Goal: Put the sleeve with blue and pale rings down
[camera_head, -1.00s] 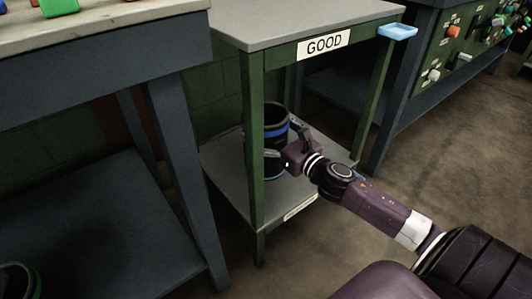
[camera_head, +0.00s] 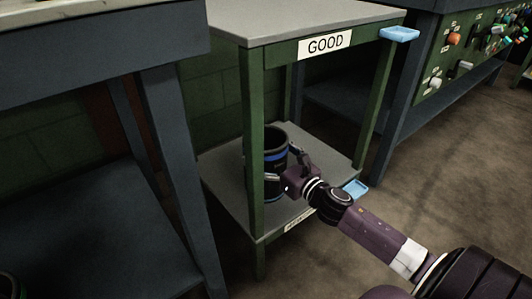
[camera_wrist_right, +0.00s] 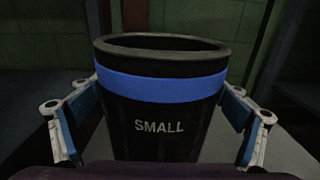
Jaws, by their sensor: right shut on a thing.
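The sleeve (camera_head: 276,143) is a black, open-topped cylinder with a blue ring near its top. In the right wrist view the same sleeve (camera_wrist_right: 160,125) stands upright and carries the word SMALL. A pale ring is not clear in either view. My right gripper (camera_head: 280,168) is shut on it, with one finger on each side. The sleeve is over the lower shelf (camera_head: 334,168) of the green stand, behind its front left leg. I cannot tell whether its bottom touches the shelf. My left gripper is not in view.
The stand's upper shelf (camera_head: 290,20), labelled GOOD, is above the sleeve. A front leg (camera_head: 253,150) stands close to its left. Blue trays stick out at the upper (camera_head: 399,34) and lower (camera_head: 356,188) right corners. A dark blue bench (camera_head: 175,130) is at the left.

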